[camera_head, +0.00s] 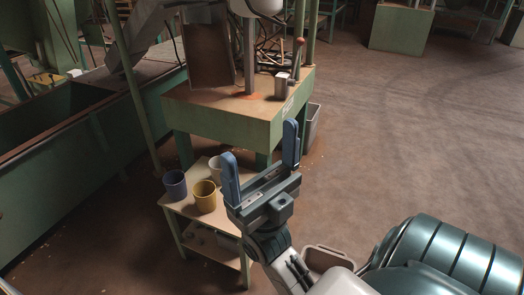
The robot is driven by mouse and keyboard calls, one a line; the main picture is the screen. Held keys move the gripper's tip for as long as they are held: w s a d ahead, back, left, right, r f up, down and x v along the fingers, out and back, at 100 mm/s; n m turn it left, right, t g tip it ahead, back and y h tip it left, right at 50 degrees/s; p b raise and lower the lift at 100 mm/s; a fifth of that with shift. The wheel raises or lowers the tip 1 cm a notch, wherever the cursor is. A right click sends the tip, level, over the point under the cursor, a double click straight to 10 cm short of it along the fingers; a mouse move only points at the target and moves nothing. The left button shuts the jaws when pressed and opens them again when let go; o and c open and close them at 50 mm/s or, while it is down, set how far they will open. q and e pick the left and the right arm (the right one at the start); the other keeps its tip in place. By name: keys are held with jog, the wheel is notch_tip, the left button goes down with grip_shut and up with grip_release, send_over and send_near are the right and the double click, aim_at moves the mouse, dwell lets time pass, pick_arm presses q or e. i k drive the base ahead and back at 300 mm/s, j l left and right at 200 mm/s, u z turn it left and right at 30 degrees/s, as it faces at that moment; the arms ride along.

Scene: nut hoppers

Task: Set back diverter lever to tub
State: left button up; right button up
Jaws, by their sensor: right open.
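A lever with a brown round knob (299,42) stands nearly upright at the right end of a green machine table (225,122). A small metal box (283,85) sits beside its foot. Whether this is the diverter lever I cannot tell for sure. My right gripper (261,150) is open and empty, its two blue fingers spread wide and pointing up the picture. It appears in front of the table, below the lever in the picture and apart from it. A grey tub (312,122) is partly hidden behind the table's right side. My left gripper is out of view.
A low stand (180,207) holds a blue cup (175,185), a yellow cup (205,197) and a white cup (215,166), left of my gripper. Another bin (322,250) is partly hidden by my arm. A long green trough (60,165) fills the left. The floor at right is clear.

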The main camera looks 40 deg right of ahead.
aim_at(290, 82)
jog(key=z, duration=1.65)
